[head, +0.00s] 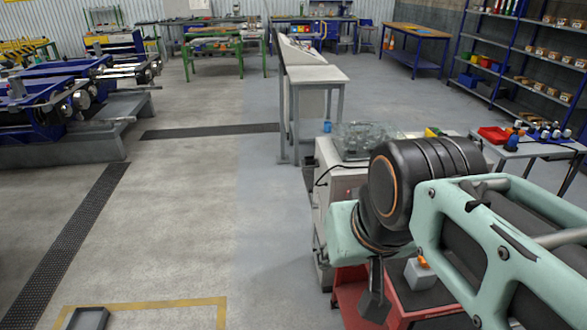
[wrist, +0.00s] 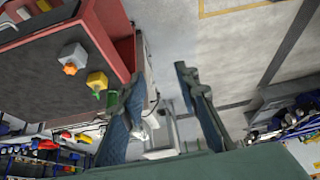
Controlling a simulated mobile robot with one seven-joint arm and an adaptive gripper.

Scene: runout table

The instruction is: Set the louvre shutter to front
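I cannot make out a louvre shutter for certain in either view. My gripper (wrist: 160,82) is open in the wrist view, with its two dark fingers apart and nothing between them. In the wrist view, a red cart (wrist: 75,17) with a grey top lies left of the fingers. On it are a white box with an orange knob (wrist: 73,58) and a yellow box with a green knob (wrist: 97,82). In the head view, my arm covers much of the cart (head: 352,290), and the grey-white box with its orange knob (head: 420,274) shows beneath the arm.
A pale cabinet (head: 330,190) with a clear glass-like item (head: 368,140) on top stands behind my arm. A side table (head: 518,150) with a red bin (head: 494,135) is at the right. Blue machines (head: 70,95) stand at the left. The floor in the middle (head: 200,215) is clear.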

